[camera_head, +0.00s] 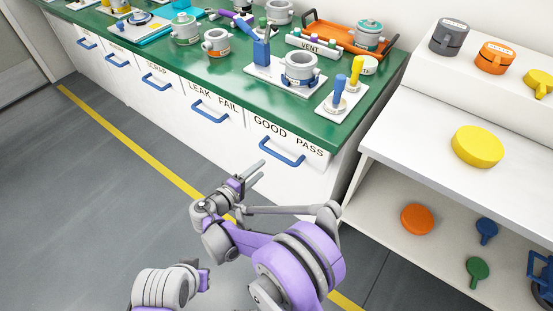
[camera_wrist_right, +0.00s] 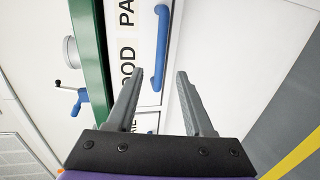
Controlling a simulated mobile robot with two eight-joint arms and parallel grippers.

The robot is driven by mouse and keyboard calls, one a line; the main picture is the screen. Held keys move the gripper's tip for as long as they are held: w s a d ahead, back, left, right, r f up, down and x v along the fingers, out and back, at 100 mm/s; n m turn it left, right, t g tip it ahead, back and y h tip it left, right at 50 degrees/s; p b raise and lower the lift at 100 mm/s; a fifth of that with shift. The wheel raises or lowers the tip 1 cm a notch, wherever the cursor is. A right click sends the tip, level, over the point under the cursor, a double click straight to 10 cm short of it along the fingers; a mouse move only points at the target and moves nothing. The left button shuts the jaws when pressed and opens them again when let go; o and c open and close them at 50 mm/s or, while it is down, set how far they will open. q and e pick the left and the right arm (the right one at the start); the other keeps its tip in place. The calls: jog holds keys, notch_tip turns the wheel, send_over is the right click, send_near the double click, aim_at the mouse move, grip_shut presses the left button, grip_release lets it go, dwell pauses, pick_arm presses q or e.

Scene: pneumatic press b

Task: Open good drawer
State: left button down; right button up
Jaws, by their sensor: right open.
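The good drawer (camera_head: 290,150), labelled GOOD PASS, is the white drawer front at the right end of the green-topped bench. Its blue bar handle (camera_head: 282,153) shows whole, and the drawer looks shut. My right gripper (camera_head: 257,171) is open and empty, in front of and a little below and left of the handle, apart from it. In the right wrist view the blue handle (camera_wrist_right: 161,45) lies beyond the gap between the open fingers (camera_wrist_right: 159,74), with part of the label beside it. My left gripper does not show.
The LEAK FAIL drawer (camera_head: 212,105) with its own blue handle is just left. The green benchtop (camera_head: 225,75) carries pots, fixtures and an orange tray (camera_head: 345,40). A white shelf unit (camera_head: 440,165) stands right. The floor (camera_head: 110,190) before the drawers is clear.

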aim_at(275, 156)
jog(key=b+x, duration=0.1)
jog(key=x, duration=0.9)
jog(key=shift+w+f, duration=0.15)
jog(key=shift+w, duration=0.2)
grip_shut()
dwell(1.0)
